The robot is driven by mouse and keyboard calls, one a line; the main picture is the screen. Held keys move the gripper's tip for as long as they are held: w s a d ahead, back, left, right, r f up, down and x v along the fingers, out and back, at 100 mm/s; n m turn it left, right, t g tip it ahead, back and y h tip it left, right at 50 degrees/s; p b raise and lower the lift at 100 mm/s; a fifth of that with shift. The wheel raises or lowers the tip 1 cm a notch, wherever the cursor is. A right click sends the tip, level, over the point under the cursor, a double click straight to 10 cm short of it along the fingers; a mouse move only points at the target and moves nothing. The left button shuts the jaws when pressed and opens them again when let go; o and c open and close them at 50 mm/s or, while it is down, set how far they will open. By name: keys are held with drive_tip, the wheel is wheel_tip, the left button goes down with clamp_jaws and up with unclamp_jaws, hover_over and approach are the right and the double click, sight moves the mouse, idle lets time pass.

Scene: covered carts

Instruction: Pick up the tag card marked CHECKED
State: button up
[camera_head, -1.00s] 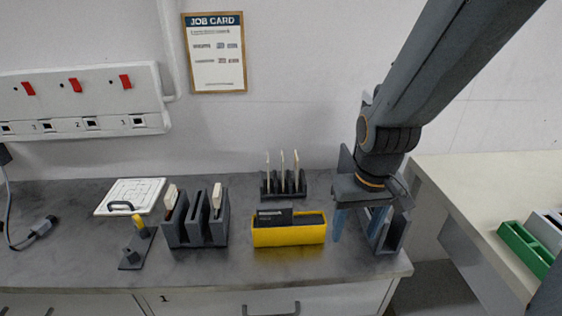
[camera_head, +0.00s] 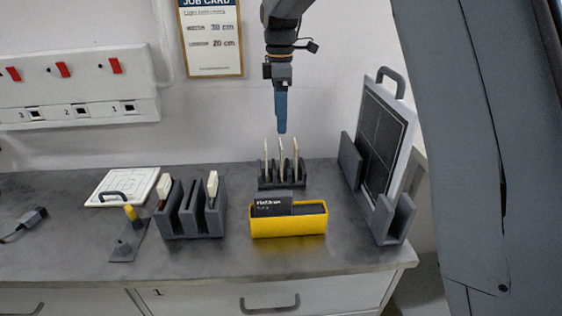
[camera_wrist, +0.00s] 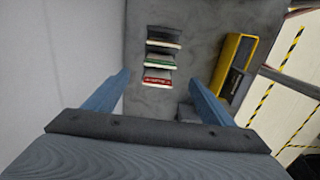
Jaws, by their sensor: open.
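Several upright tag cards (camera_head: 281,156) stand side by side in a small dark rack (camera_head: 282,184) at the back of the bench. In the wrist view they show as a pale-edged card (camera_wrist: 163,43), a green-edged card (camera_wrist: 160,64) and a red-edged card (camera_wrist: 157,82). Their lettering is too small to read, so I cannot tell which is CHECKED. My gripper (camera_head: 281,130) points down just above the rack, apart from the cards. In the wrist view its blue fingers are spread wide with nothing between them.
A yellow bin (camera_head: 288,228) with a dark labelled card stands in front of the rack. A dark slotted holder (camera_head: 192,222) is to the left. A tall handled panel (camera_head: 386,140) stands upright in a stand at right. The wall is close behind the rack.

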sight(281, 143)
drive_tip(key=shift+d+f+p, duration=0.1)
drive_tip(key=shift+f+p, duration=1.2)
drive_tip(key=shift+f, duration=2.2)
drive_tip(key=c, duration=1.4)
drive_tip(key=shift+c, duration=0.2)
